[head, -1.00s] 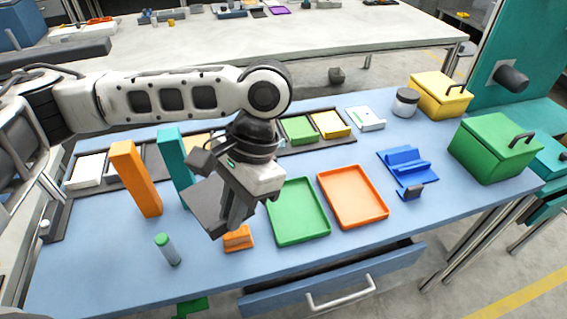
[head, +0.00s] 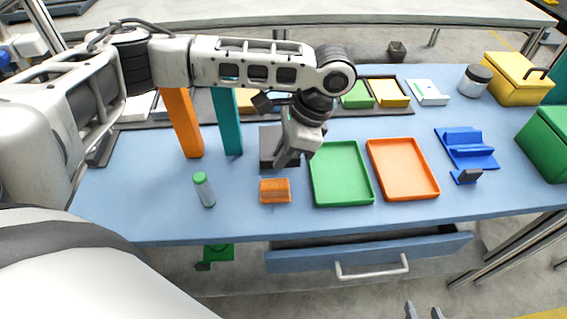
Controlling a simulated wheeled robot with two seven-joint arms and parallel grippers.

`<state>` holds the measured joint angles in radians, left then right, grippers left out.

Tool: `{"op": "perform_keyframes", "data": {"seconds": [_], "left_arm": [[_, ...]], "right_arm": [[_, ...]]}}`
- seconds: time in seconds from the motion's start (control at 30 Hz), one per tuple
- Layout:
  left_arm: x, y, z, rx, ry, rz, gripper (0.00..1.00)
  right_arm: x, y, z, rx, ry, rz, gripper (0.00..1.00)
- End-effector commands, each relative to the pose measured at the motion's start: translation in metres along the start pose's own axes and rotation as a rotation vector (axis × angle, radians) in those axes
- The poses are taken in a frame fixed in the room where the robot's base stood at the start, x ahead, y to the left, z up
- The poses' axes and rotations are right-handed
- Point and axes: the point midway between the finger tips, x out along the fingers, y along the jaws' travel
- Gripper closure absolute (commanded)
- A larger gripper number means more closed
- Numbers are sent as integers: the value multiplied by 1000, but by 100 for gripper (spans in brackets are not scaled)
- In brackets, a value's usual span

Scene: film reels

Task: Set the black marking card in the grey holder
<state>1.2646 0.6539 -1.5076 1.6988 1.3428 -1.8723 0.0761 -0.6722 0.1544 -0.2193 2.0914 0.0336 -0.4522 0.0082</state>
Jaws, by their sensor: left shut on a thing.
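My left gripper (head: 292,150) points down over the table, between the teal post and the green tray. It is shut on a dark flat piece (head: 270,146), which looks like the black marking card; the gripper hides part of it. Whether the piece touches the table I cannot tell. I cannot pick out the grey holder with certainty; a long dark grey rack (head: 395,111) with colored pieces in it runs along the back, partly behind my arm. Two dark fingertips of my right gripper (head: 424,312) show apart at the bottom edge, with nothing between them.
An orange post (head: 183,125) and teal post (head: 227,125) stand left of my gripper. A green-capped tube (head: 204,190) and small orange block (head: 275,190) are in front. Green tray (head: 342,203), orange tray (head: 405,197) and blue stand (head: 466,150) lie right. The drawer (head: 365,248) is partly open.

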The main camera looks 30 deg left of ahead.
Motion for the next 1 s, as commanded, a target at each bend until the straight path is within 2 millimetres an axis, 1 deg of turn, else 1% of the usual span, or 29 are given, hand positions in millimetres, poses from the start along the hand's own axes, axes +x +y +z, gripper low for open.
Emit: {"op": "perform_keyframes", "data": {"seconds": [0.13,0.23,0.33,0.73,0.77,0.8,1.0], "left_arm": [[9,-8,-6,-1,-2,-1,100],[23,-8,-12,0,-3,-2,100],[33,-8,-16,1,-1,-2,100],[38,-7,-18,1,-1,0,100],[38,-7,-18,1,0,0,87],[38,-7,-18,1,0,-1,81],[38,-7,-18,1,0,-1,81]], "right_arm": [[1,-2,-2,10,7,-1,64],[1,-2,-2,15,8,-1,64],[1,-2,-2,17,8,-1,64],[0,-2,-2,15,3,1,64],[1,-2,-1,14,2,1,64],[1,-1,0,13,1,1,64],[1,0,2,6,-3,2,64]]}}
